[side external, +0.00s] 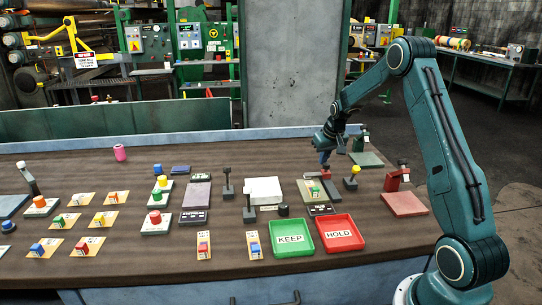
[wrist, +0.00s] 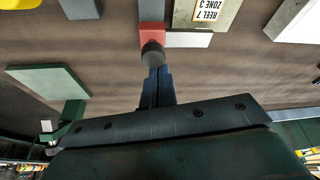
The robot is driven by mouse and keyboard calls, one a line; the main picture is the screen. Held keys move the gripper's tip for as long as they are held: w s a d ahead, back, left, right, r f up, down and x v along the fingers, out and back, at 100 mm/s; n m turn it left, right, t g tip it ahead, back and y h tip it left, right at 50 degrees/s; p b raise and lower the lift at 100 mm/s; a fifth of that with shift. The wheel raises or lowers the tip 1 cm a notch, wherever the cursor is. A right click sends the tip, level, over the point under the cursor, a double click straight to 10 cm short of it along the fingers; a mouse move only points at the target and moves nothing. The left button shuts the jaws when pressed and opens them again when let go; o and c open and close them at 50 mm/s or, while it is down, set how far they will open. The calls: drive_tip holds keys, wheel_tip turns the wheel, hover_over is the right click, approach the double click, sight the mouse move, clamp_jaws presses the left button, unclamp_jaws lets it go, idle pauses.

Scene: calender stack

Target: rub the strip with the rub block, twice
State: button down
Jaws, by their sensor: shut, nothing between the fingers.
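My gripper (side external: 325,160) points down at the back of the table, and its blue fingers (wrist: 158,88) are closed together and empty. A red block (wrist: 152,33) with a round dark knob (wrist: 152,52) is close to the fingertips in the wrist view; whether they touch it I cannot tell. A label reading REEL 7 ZONE 3 (wrist: 211,9) lies on this board. I cannot tell for certain which part is the strip or the rub block.
A yellow-knobbed lever (side external: 352,172) stands right of the board, and a white box (side external: 263,190) left. Green KEEP (side external: 291,252) and red HOLD (side external: 340,246) trays lie in front. A green stand plate (side external: 370,160) and a red stand (side external: 395,180) are at the right.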

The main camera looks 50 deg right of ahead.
drive_tip(key=s+a, duration=0.4)
drive_tip(key=shift+s+a, duration=0.2)
drive_tip(key=shift+s, duration=0.05)
drive_tip(key=shift+f, duration=0.15)
idle(0.4)
